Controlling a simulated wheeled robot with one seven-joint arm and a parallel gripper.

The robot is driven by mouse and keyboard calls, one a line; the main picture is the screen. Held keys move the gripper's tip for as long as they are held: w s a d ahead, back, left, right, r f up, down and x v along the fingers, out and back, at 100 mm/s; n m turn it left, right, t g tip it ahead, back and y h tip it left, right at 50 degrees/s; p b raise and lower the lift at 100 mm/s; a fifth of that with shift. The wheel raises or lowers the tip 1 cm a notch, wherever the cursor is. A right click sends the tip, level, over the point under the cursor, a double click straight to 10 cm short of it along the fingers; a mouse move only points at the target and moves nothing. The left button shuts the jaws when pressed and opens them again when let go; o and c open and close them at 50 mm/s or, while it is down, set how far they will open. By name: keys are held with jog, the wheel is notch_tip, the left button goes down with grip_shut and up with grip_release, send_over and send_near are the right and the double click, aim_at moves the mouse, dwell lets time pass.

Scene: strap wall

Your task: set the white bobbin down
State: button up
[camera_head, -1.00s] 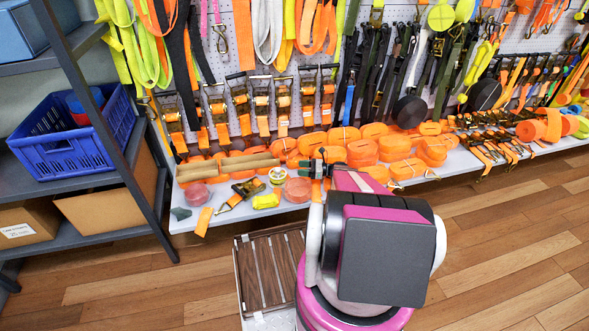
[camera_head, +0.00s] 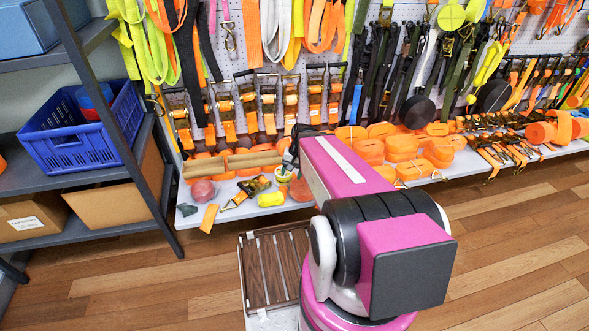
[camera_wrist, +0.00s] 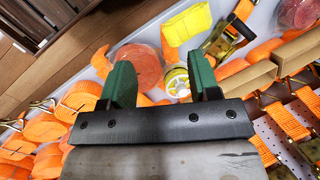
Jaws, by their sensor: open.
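The white bobbin (camera_wrist: 176,84), a small round spool with a yellowish middle, rests on the pale shelf among other goods. It also shows in the head view (camera_head: 283,175), just in front of my gripper (camera_head: 292,158). In the wrist view my gripper (camera_wrist: 163,78) has its two green fingers spread apart, with nothing held between them. The bobbin appears in the gap, nearer the right finger, which hides part of its edge. I cannot tell how high the fingers are above it.
A reddish roll (camera_wrist: 138,66) lies beside the bobbin, partly behind the left finger. A yellow bundle (camera_head: 271,199), a ratchet buckle (camera_head: 247,190) and cardboard bars (camera_head: 232,164) crowd the shelf. Orange strap rolls (camera_head: 403,147) stand to the right. A wooden slatted panel (camera_head: 275,267) is below.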

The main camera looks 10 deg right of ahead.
jog(key=shift+s+d+r+n+t+h, duration=0.1)
jog(key=shift+s+r+n+t+h, duration=0.1)
jog(key=shift+s+r+n+h, duration=0.35)
jog(key=shift+s+d+r+n+t+h, duration=0.1)
jog(key=shift+s+r+n+t+h, duration=0.1)
jog(key=shift+r+n+h, duration=0.4)
jog(key=shift+s+d+r+n+t+h, duration=0.15)
jog(key=shift+s+r+n+h, duration=0.25)
jog(key=shift+r+n, duration=0.4)
